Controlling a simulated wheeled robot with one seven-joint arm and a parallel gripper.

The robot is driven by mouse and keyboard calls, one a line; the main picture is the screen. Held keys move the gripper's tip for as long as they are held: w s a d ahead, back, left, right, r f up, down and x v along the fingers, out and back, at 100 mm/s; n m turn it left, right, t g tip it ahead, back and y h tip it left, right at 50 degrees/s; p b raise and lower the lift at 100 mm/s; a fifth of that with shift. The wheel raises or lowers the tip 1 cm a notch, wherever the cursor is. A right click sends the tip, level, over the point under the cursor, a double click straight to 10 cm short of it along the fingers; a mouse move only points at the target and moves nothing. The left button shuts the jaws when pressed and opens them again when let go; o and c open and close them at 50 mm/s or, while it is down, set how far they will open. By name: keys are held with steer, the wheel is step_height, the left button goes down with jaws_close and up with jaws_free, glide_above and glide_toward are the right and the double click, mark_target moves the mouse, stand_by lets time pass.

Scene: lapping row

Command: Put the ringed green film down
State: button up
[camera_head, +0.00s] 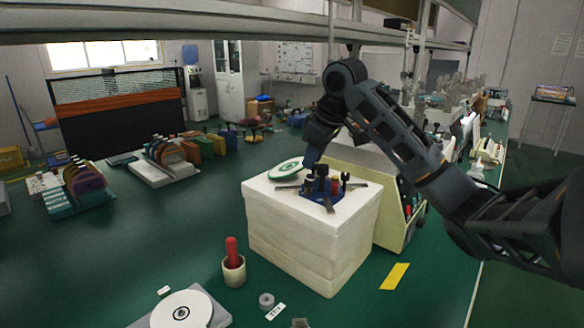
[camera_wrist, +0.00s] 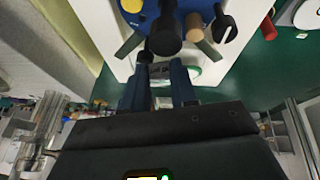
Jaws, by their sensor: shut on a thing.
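The ringed green film (camera_head: 286,169) is a thin green disc with a pale ring mark at its middle. In the head view it shows at the back left of the white block (camera_head: 300,235), close to the block's top. I cannot tell whether it touches the block. My gripper (camera_head: 307,165) is just right of the film, low over the block, and is shut on it; the grip itself is mostly hidden. In the wrist view, a green and pale patch of the film (camera_wrist: 190,73) shows by the fingertips (camera_wrist: 161,70).
A blue holder (camera_head: 322,188) with dark and coloured knobs stands on the block, right beside my gripper. A cream cup (camera_head: 234,271) with a red handle and a white disc (camera_head: 182,311) are in front. A yellow sheet (camera_head: 394,276) lies right. The green bench is clear at left centre.

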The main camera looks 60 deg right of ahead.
jaws_close()
